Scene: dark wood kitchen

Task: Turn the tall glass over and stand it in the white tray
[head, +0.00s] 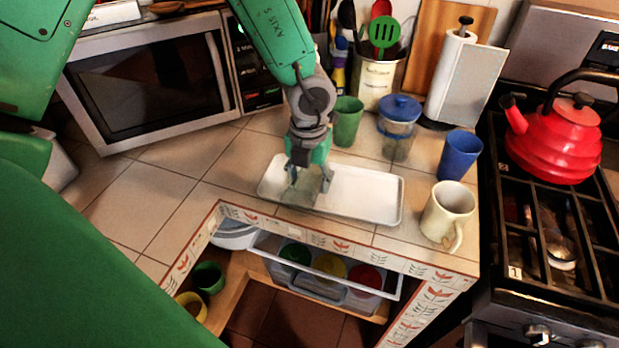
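The tall glass (300,193) is see-through and greyish, at the left end of the white tray (368,194). My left gripper (309,180) points down at it from above, with its fingers around the glass. I cannot tell whether the fingers press on the glass or stand slightly apart from it. The gripper hides the glass's upper part, so which end is up cannot be made out. The glass appears to be on or just above the tray floor. The rest of the tray is empty. My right gripper is not in view.
A green cup (347,122), a blue-lidded jar (398,125), a blue cup (459,155) and a cream mug (447,214) stand around the tray's back and right. A microwave (150,80) is at left, a red kettle (553,140) on the stove. Counter tiles left of the tray are clear.

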